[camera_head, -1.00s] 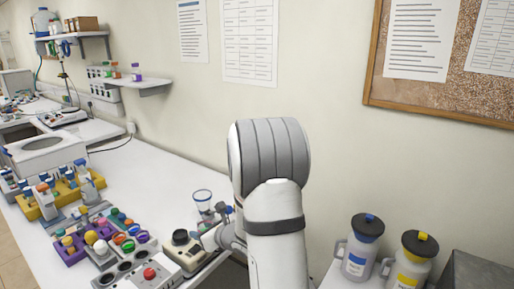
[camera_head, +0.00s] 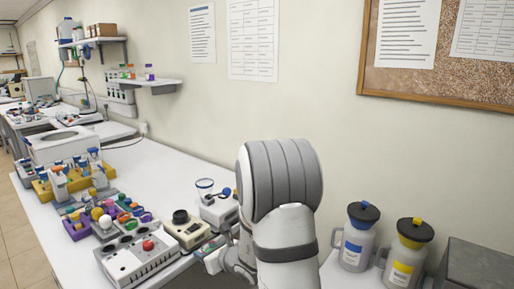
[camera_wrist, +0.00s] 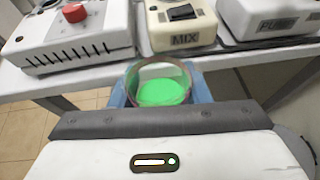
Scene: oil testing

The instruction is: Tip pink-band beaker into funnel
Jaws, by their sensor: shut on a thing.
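In the wrist view my gripper (camera_wrist: 158,98) is shut on a clear round beaker (camera_wrist: 160,66), with blue fingers on both sides of it. Bright green liquid lies inside the beaker, which I see from above. Its rim looks dull brownish-pink; a pink band is not clear. In the head view my arm hides most of the gripper and the beaker. A clear cup with a blue rim (camera_head: 205,184) stands by the white device at the bench's right end; it may be the funnel, but I cannot tell.
A white box with a red button (camera_head: 147,245), a cream MIX device (camera_head: 187,230) and a white device (camera_head: 219,211) line the bench's front edge. A blue-label jug (camera_head: 354,246) and a yellow-label jug (camera_head: 402,262), both dark-topped, stand right, beside a grey box (camera_head: 480,266).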

